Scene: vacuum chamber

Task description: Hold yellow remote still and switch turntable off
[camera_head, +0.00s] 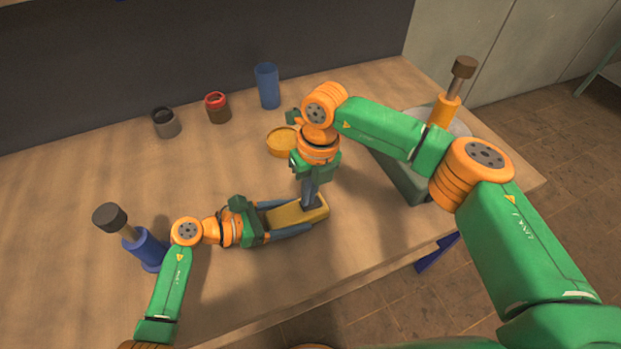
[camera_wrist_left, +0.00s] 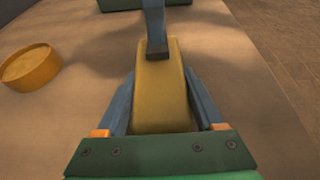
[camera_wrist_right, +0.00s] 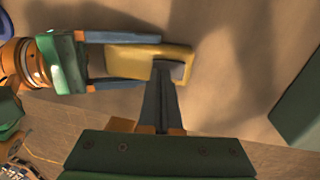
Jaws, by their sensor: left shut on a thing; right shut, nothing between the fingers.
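The yellow remote (camera_head: 284,214) lies flat on the table near its front edge. My left gripper (camera_head: 289,215) is shut on its sides, with one finger along each side, as the left wrist view (camera_wrist_left: 160,100) shows. My right gripper (camera_head: 311,206) points down, shut and empty, with its tips at the remote's far right end; in the right wrist view the tips (camera_wrist_right: 170,70) touch or hover just over its top. They hide any button there. The turntable (camera_head: 404,184), a grey-green box with a round grey top, stands at the right, partly behind my right arm.
An orange round dish (camera_head: 281,143) lies behind the remote. A blue cup (camera_head: 267,86), a red-rimmed jar (camera_head: 217,108) and a grey cup (camera_head: 166,123) stand at the back. A blue, dark-topped tool (camera_head: 148,250) stands left; an orange one (camera_head: 444,110) is at the turntable.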

